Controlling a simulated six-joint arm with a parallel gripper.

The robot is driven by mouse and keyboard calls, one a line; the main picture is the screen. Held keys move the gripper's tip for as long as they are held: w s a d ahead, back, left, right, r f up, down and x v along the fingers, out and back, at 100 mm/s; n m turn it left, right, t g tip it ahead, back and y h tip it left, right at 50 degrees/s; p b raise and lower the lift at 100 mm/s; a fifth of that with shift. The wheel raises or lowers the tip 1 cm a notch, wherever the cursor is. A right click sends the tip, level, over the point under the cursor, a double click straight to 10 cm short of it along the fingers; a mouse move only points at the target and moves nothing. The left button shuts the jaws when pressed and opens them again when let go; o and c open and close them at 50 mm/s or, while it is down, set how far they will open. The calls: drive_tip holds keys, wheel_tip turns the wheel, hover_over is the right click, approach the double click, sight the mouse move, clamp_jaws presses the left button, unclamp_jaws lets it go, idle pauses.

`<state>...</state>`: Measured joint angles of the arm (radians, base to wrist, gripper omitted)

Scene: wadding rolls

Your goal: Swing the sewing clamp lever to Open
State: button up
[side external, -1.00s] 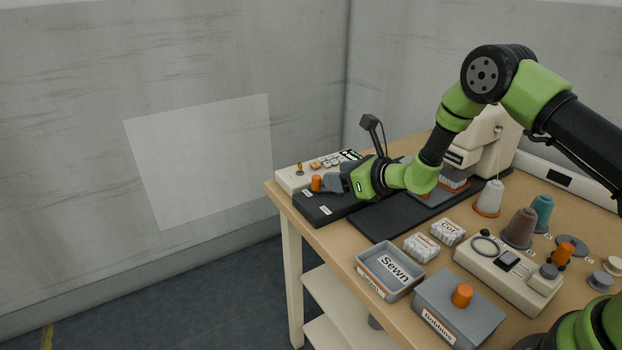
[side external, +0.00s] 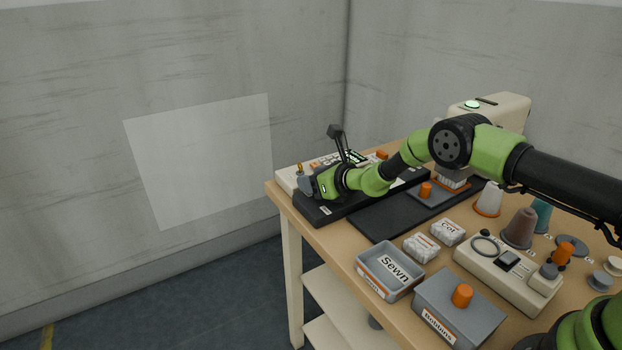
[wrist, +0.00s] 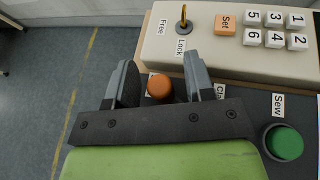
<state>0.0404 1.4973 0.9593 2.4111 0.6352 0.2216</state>
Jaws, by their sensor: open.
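The orange knob (wrist: 160,87) of the clamp lever shows in the wrist view, on the dark control box (side external: 318,214). A label starting "Cla" is beside it, partly hidden by a finger. My gripper (wrist: 161,78) is open, with one finger on each side of the knob and a visible gap on both sides. In the side view my gripper (side external: 307,185) is low over the left end of the box and hides the knob. The lever's arm and any Open mark are hidden.
A cream panel (wrist: 228,50) with a Free/Lock toggle (wrist: 183,24), Set key and number keys stands behind the box. A green Sew button (wrist: 284,142) is to the right. Bins (side external: 390,270) and thread cones stand farther right. The table edge is close on the left.

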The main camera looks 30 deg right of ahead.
sight(314, 201)
drive_tip(key=shift+w+a+f, duration=0.15)
drive_tip(key=shift+w+f, duration=0.05)
drive_tip(key=shift+w, duration=0.25)
drive_tip(key=shift+c, duration=0.2)
clamp_jaws()
drive_tip(key=shift+s+y, duration=0.1)
drive_tip(key=shift+y, duration=0.3)
drive_tip(key=s+n+g+y, duration=0.1)
drive_tip(key=n, duration=0.1)
drive_tip(key=a+n+y, duration=0.1)
drive_tip(key=n+y, duration=0.1)
drive_tip(key=shift+s+g+y, duration=0.3)
drive_tip(key=shift+s+g, duration=0.1)
drive_tip(key=shift+s+a+n+g+y, duration=0.15)
drive_tip(key=shift+s+n+g+y, duration=0.3)
drive_tip(key=shift+n+g+y, duration=0.2)
drive_tip(key=shift+s+a+n+g+y, duration=0.15)
drive_tip(key=shift+s+n+g+y, duration=0.25)
drive_tip(key=shift+n+g+y, duration=0.25)
drive_tip(key=shift+s+n, duration=0.2)
drive_tip(key=shift+n, duration=0.3)
